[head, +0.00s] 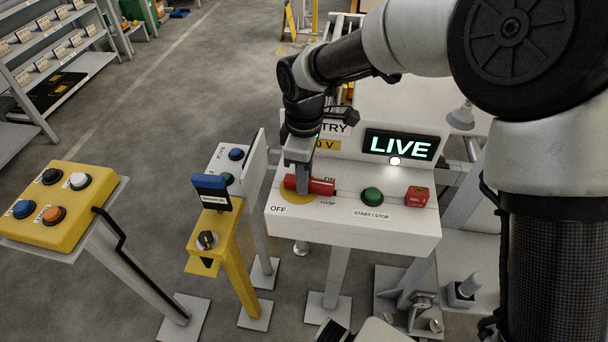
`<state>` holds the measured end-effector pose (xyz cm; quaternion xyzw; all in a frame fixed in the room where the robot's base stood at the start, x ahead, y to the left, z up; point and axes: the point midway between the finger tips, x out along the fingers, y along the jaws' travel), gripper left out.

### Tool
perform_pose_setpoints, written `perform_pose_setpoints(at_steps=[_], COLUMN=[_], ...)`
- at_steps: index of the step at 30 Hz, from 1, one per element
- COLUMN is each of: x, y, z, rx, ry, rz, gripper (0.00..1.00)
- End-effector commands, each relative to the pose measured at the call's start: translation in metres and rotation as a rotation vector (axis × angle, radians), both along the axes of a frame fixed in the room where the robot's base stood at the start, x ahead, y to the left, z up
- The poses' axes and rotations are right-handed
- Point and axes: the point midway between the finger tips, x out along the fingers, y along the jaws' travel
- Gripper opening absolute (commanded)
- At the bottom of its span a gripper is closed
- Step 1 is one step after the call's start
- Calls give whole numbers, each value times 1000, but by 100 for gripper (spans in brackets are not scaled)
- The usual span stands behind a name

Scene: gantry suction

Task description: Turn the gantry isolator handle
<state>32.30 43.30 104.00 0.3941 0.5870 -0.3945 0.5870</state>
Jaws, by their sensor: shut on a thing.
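The gantry isolator handle (321,187) is a red bar on a yellow round plate (297,197) at the left of the white control panel (350,221). It lies roughly sideways across the panel. An "OFF" label (278,209) shows at its lower left and an "ON" label above it, partly covered. My gripper (297,188) reaches down from above and is shut on the red handle near its left part. The fingers hide some of the handle. A lit "LIVE" sign (402,145) stands on the panel's back.
A green start/stop button (372,195) and a red block (417,196) sit right of the handle. A yellow post (240,270) and a yellow button box (58,205) stand to the left. Shelves (60,60) are at the far left. Open floor lies between.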

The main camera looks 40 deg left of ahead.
Motion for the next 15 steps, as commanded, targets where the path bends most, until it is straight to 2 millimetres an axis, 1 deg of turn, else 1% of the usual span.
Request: perform_pose_setpoints(at_steps=[6, 15], x=[1, 2], y=[1, 1], z=[1, 1], rx=[3, 2], ry=[-1, -3], rz=[60, 80], gripper=[0, 0])
